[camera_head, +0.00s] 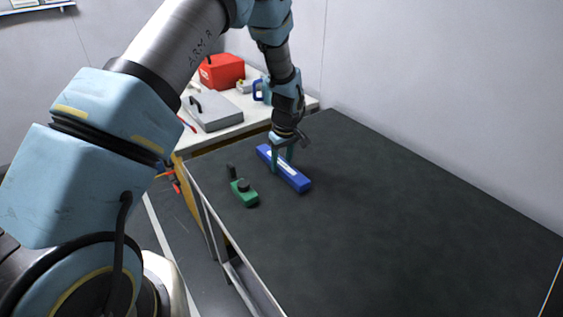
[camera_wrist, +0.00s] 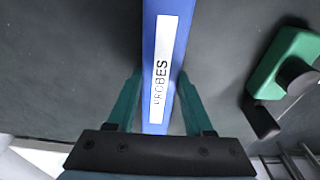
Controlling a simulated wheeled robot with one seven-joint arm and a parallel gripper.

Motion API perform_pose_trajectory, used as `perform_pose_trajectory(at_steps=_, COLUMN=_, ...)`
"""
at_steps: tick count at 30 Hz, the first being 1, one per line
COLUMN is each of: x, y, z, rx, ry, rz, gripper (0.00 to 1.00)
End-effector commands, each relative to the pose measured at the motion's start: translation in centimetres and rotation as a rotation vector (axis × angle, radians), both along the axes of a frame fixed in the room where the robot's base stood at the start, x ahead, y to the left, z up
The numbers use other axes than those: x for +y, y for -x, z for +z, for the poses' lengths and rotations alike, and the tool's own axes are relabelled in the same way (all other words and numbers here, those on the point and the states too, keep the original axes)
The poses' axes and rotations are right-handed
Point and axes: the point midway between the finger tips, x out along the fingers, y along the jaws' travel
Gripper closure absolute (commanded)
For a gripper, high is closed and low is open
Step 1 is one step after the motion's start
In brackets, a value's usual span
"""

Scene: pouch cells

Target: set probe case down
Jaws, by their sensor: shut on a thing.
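The probe case is a long blue box (camera_head: 294,177) with a white label, near the far left part of the dark table top. In the wrist view the blue case (camera_wrist: 150,60) runs up from between the fingers, and its label reads "PROBES". My gripper (camera_head: 282,158) is shut on the case, with one green finger on each side; the fingers also show in the wrist view (camera_wrist: 160,98). The case is at or very close to the table surface; I cannot tell whether it touches.
A green tool with a black knob (camera_head: 245,192) lies left of the case, close to the table's left edge. The dark table (camera_head: 400,220) is clear to the right.

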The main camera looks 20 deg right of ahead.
Motion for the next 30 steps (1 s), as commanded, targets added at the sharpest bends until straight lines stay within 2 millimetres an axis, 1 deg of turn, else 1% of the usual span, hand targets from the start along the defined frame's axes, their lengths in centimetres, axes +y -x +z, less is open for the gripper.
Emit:
perform_pose_trajectory(at_steps=1, x=0.0, y=0.0, z=-0.3, rx=0.000, ry=0.000, rz=0.000, gripper=1.00)
perform_pose_trajectory(at_steps=2, x=0.0, y=0.0, z=-0.2, rx=0.000, ry=0.000, rz=0.000, gripper=0.45)
perform_pose_trajectory(at_steps=9, x=0.0, y=0.0, z=-0.1, rx=0.000, ry=0.000, rz=0.000, gripper=0.18)
perform_pose_trajectory(at_steps=16, x=0.0, y=0.0, z=-0.1, rx=0.000, ry=0.000, rz=0.000, gripper=0.18)
perform_pose_trajectory(at_steps=20, x=0.0, y=0.0, z=0.4, rx=-0.001, ry=0.001, rz=0.000, gripper=0.18)
perform_pose_trajectory(at_steps=23, x=-0.1, y=0.1, z=1.6, rx=-0.003, ry=0.003, rz=0.000, gripper=0.18)
perform_pose_trajectory(at_steps=26, x=-0.2, y=0.4, z=3.3, rx=-0.004, ry=0.002, rz=0.000, gripper=0.18)
perform_pose_trajectory(at_steps=30, x=-0.2, y=0.7, z=6.3, rx=-0.005, ry=0.004, rz=-0.001, gripper=0.18)
